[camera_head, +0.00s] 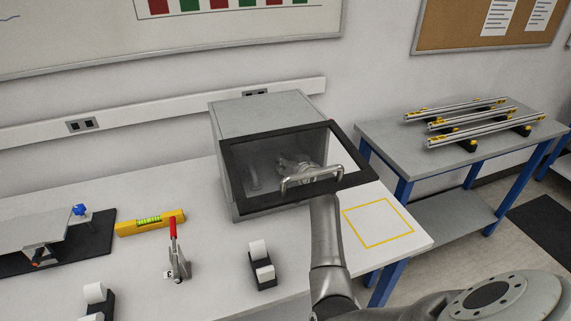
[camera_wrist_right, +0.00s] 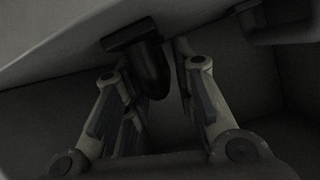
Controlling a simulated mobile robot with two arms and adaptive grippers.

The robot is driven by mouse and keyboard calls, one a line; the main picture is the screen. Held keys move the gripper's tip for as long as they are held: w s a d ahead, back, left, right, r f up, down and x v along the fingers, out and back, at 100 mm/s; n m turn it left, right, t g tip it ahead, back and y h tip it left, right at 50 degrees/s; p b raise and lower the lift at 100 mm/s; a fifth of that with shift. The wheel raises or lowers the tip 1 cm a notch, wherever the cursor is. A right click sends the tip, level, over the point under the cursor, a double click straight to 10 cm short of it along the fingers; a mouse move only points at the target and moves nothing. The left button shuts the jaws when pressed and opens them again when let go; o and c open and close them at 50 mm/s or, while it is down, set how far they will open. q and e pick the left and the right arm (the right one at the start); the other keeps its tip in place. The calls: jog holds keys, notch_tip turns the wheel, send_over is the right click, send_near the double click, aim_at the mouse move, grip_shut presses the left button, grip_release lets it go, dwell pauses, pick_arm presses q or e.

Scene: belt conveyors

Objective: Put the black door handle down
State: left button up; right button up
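A grey cabinet (camera_head: 262,108) with a dark-framed clear door (camera_head: 352,172) and a metal pull bar (camera_head: 312,174) stands on the white table. My right arm reaches to this door. My right gripper (camera_head: 293,166) shows dimly behind the clear pane. In the right wrist view, a black handle-like piece (camera_wrist_right: 148,68) lies between the fingers of the right gripper (camera_wrist_right: 158,85), close to a pale slanted surface. The view is dark, and I cannot tell whether the fingers touch the piece. My left gripper is not in view.
A yellow level (camera_head: 150,223), a red-handled clamp (camera_head: 176,252) and a black holder with white rolls (camera_head: 262,268) stand on the table. A yellow-outlined square (camera_head: 378,243) right of the cabinet is empty. Metal profiles (camera_head: 470,124) lie on the right table.

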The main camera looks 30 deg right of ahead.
jog(key=shift+w+f, duration=0.1)
jog(key=shift+w, duration=0.05)
grip_shut()
dwell(0.4)
